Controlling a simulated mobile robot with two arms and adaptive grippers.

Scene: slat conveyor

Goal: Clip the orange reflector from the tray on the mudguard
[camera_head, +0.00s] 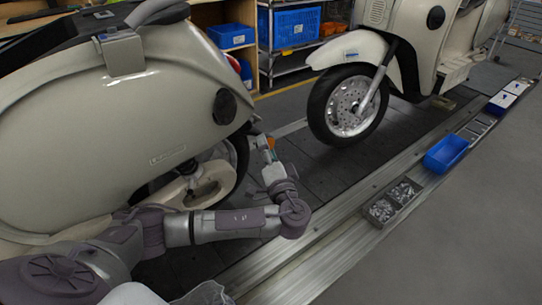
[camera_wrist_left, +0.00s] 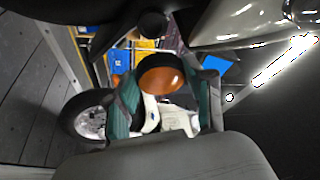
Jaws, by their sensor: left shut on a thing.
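My left gripper (camera_head: 268,143) is beside the rear wheel of the near cream scooter (camera_head: 120,105). It is shut on the orange reflector (camera_wrist_left: 160,73), a round disc between the two green-sided fingers in the left wrist view. The reflector also shows as a small orange spot at the fingertips in the head view (camera_head: 270,143). I cannot tell from these views whether it touches the scooter. The rear mudguard is mostly hidden behind the body. A blue tray (camera_head: 431,162) stands on the conveyor edge at the right. My right gripper is not in view.
A grey two-part bin (camera_head: 379,221) of small metal parts lies on the conveyor edge. A second scooter, with a cream front mudguard (camera_head: 350,48), stands farther back. Shelves with blue bins (camera_head: 297,28) are behind. The slats between the scooters are clear.

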